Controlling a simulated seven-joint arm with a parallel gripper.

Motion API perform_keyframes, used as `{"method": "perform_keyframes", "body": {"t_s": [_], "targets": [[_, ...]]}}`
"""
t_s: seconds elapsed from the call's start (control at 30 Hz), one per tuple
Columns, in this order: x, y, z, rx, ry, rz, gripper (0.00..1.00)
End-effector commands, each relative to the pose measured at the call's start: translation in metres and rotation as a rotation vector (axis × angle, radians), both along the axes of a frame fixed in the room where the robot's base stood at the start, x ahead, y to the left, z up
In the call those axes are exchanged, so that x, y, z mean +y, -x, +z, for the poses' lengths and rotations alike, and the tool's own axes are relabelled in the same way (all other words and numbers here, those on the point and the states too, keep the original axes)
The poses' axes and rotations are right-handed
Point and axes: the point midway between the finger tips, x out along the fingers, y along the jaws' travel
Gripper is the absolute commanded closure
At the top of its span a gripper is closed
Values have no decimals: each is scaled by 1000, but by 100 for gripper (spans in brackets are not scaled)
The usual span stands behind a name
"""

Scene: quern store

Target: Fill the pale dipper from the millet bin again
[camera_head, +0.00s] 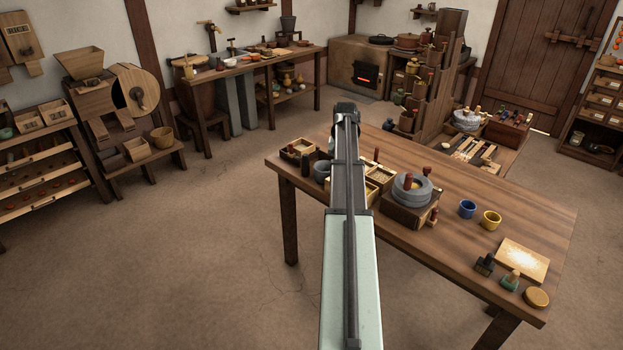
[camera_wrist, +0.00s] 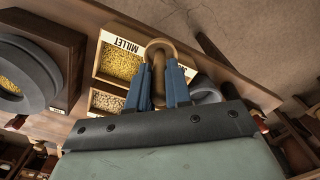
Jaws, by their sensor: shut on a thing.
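In the wrist view my gripper (camera_wrist: 165,88) has its blue fingers closed on the brown handle of a dipper (camera_wrist: 173,47). The dipper's round tan cup shows beyond the fingertips; I cannot tell what it holds. The millet bin (camera_wrist: 97,62), a wooden compartment with a white MILLET label and yellow grain, lies just left of the dipper. The cup overlaps the bin's right side in this view; its height above it is unclear. In the head view my arm hides the gripper and dipper, and partly hides the wooden bins (camera_head: 381,174).
A second grain compartment (camera_wrist: 92,101) adjoins the millet bin. A grey stone quern (camera_head: 411,187) stands beside the bins, also at left in the wrist view (camera_wrist: 28,97). A grey bowl (camera_wrist: 208,95) is right of my fingers.

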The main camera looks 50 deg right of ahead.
Motion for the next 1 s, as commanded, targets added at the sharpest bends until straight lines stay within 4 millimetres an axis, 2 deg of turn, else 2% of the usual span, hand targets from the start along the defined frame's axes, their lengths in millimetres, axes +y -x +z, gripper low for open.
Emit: {"method": "perform_keyframes", "body": {"t_s": [0.03, 0.1, 0.3, 0.57, 1.0], "targets": [[-18, 9, 4, -1, 1, -25, 100], [-34, 20, 8, -1, 1, -51, 100], [-63, 43, 15, -1, 1, -98, 100], [-71, 51, 13, 0, 0, -113, 100], [-70, 50, -13, 0, 0, -112, 100]]}}
